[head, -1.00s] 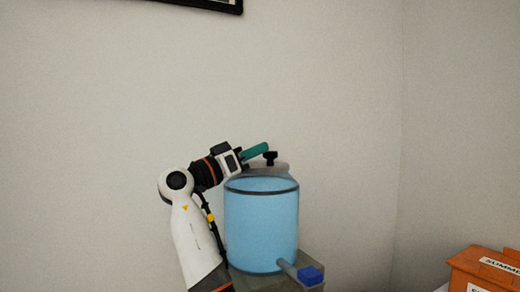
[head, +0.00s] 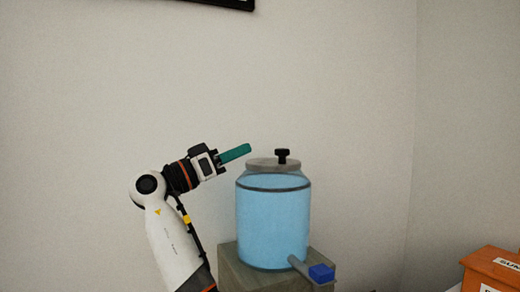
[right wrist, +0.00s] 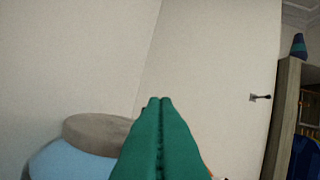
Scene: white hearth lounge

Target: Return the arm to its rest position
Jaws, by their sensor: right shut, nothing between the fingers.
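My right arm comes up from the bottom of the head view, left of a blue drink dispenser (head: 273,225). My right gripper (head: 248,149) has green fingers that are shut with nothing between them. They point up and to the right, a little above and left of the dispenser's lid (head: 264,164), apart from it. In the right wrist view the green fingers (right wrist: 160,102) lie side by side, and the dispenser's grey lid (right wrist: 95,134) is to their left. My left gripper is not in view.
The dispenser stands on a grey wooden stand (head: 229,268), its blue-handled tap (head: 320,273) sticking out to the right. An orange labelled box (head: 490,268) is at the lower right. A plain wall is behind. The right wrist view shows a shelf unit (right wrist: 281,120) at the right.

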